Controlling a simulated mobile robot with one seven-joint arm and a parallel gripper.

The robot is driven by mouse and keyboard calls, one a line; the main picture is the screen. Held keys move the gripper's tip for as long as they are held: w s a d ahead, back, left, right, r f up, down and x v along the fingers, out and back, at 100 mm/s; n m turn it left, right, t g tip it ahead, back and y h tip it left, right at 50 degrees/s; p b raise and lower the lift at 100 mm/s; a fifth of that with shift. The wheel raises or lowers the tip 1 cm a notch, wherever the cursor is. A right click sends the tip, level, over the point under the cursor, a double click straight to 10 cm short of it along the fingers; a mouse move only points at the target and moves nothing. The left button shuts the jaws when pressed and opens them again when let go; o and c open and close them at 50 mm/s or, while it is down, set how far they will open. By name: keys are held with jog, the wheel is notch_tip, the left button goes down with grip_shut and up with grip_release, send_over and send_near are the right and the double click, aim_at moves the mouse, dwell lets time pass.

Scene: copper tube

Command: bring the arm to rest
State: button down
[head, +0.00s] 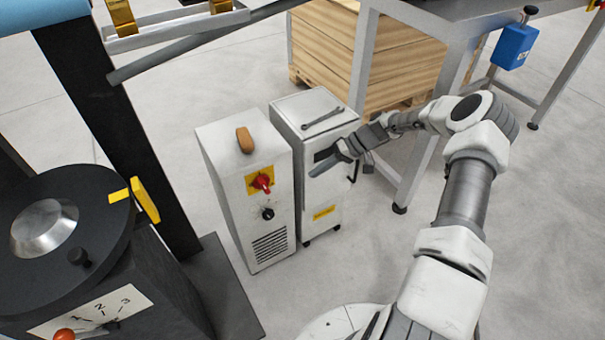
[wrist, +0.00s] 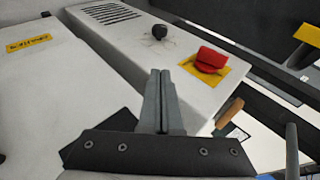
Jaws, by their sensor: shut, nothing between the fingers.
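My gripper (head: 323,163) is at the end of my arm, in front of the upper part of the right-hand white cabinet (head: 318,190) in the head view. In the wrist view my gripper (wrist: 161,75) has its two grey fingers pressed together with nothing between them. They point over the cabinets, below the red switch (wrist: 208,60). My arm reaches in from the lower right of the head view, bent at the elbow. I cannot tell whether the fingers touch a cabinet.
A second white cabinet (head: 268,232) with a red switch and black knob stands to the left. A wrench (head: 323,118) lies on the right cabinet. A black machine (head: 130,285) is at left. A workbench leg (head: 425,150) and wooden crate (head: 330,50) stand behind.

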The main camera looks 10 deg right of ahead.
jog(key=shift+d+r, duration=0.15)
jog(key=shift+d, duration=0.6)
jog(key=shift+r, duration=0.1)
